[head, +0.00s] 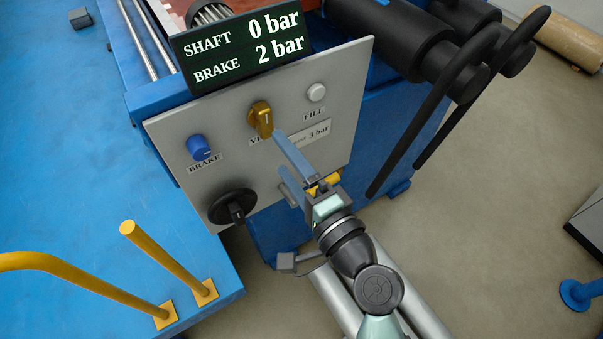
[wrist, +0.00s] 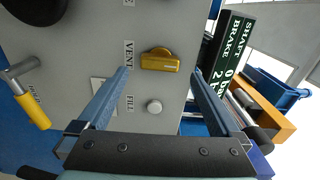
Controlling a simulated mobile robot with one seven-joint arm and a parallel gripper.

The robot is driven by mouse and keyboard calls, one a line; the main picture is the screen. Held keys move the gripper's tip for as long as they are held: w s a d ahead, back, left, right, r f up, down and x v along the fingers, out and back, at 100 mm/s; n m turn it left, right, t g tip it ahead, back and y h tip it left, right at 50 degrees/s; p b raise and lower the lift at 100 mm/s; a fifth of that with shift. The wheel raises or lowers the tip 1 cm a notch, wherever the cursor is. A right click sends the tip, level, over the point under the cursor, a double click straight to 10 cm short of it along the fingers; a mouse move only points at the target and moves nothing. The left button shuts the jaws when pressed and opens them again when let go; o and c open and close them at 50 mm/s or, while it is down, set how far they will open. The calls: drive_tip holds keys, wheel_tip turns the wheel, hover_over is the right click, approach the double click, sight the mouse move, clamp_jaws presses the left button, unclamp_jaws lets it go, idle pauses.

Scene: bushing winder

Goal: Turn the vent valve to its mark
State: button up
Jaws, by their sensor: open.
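The vent valve is a yellow knob (head: 261,118) on the grey panel, above a partly hidden label. In the wrist view the yellow knob (wrist: 160,61) lies crosswise next to the VENT label (wrist: 129,53). I cannot make out its mark. My gripper (head: 279,157) is open and empty, its blue fingers pointing at the panel. In the wrist view the gripper (wrist: 160,72) has one fingertip on each side of the knob, with gaps on both sides. In the head view one fingertip overlaps the knob's lower edge; I cannot tell whether they touch.
A display (head: 243,47) reads SHAFT 0 bar, BRAKE 2 bar. A white FILL button (head: 316,92), blue BRAKE knob (head: 198,147) and black rotary knob (head: 234,207) sit around the valve. A yellow-handled lever (wrist: 33,110) is at left in the wrist view.

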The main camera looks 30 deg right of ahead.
drive_tip(key=shift+s+d, duration=0.1)
drive_tip(key=shift+s, duration=2.3)
